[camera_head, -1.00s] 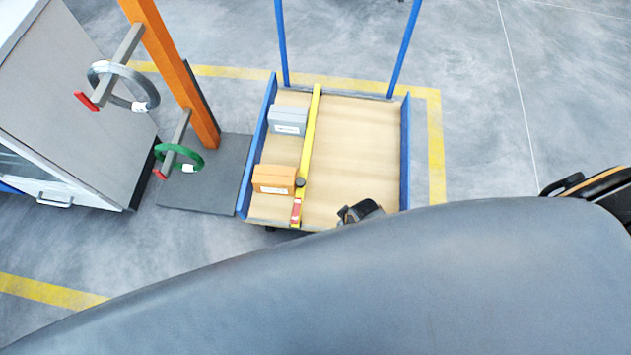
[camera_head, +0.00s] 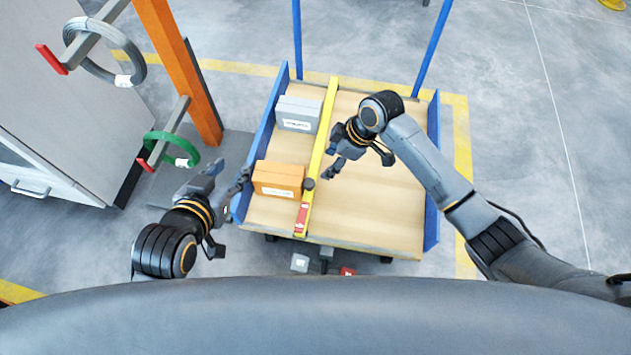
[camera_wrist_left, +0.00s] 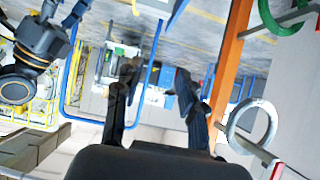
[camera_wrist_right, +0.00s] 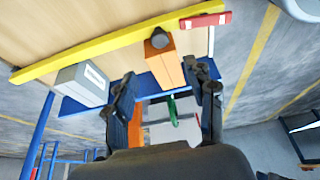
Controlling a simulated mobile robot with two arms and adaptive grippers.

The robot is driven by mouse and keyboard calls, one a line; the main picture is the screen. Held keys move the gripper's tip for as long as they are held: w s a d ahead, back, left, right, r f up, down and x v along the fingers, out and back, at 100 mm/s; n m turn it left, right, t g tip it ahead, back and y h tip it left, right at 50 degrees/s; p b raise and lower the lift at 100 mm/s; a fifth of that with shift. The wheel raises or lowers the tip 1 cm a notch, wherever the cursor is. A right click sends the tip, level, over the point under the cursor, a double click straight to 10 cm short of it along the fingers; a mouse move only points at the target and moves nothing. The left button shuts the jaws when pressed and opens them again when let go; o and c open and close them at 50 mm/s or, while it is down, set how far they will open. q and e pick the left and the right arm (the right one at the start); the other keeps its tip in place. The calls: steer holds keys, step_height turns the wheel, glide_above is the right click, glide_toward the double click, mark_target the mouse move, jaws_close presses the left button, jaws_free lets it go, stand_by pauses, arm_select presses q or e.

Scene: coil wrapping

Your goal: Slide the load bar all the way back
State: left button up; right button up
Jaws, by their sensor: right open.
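The yellow load bar (camera_head: 319,150) lies lengthwise across the wooden deck of the cart (camera_head: 380,215). It has a dark round knob (camera_head: 309,184) and a red label near its front end. The bar also crosses the top of the right wrist view (camera_wrist_right: 110,40). My right gripper (camera_head: 332,160) is open and empty, over the deck close beside the bar, on its right; whether it touches the bar is unclear. In the right wrist view its fingers are spread. My left gripper (camera_head: 230,178) is open and empty, just outside the cart's left blue side wall (camera_head: 262,125).
An orange box (camera_head: 278,178) and a grey box (camera_head: 298,113) stand left of the bar. The deck right of it is bare. An orange post (camera_head: 178,70) with arms holding a grey coil (camera_head: 133,60) and a green coil (camera_head: 196,150) stands at left.

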mark_target(310, 182)
arm_select(q)
steer(key=w+d+r+t+h+b, duration=0.1)
steer(key=w+r+t, duration=0.1)
steer(key=r+t, duration=0.25)
steer(key=w+d+r+t+h+b, duration=0.1)
steer(key=w+d+r+t+b, duration=0.15)
steer(key=r, duration=0.35)
arm_select(e)
steer(key=x, duration=1)
steer(key=shift+f+b, duration=0.1)
steer(key=shift+b, duration=0.25)
steer(key=b+x, duration=0.1)
steer(key=x, duration=0.2)
arm_select(q)
steer(key=s+r+t+h, duration=0.3)
steer(key=s+r+t, duration=0.3)
steer(key=r, duration=0.6)
steer(key=shift+s+a+m+t, duration=0.35)
steer(key=shift+a+t, duration=0.1)
steer(key=shift+t, duration=0.65)
arm_select(e)
steer(key=shift+a+f, duration=0.1)
jaws_close()
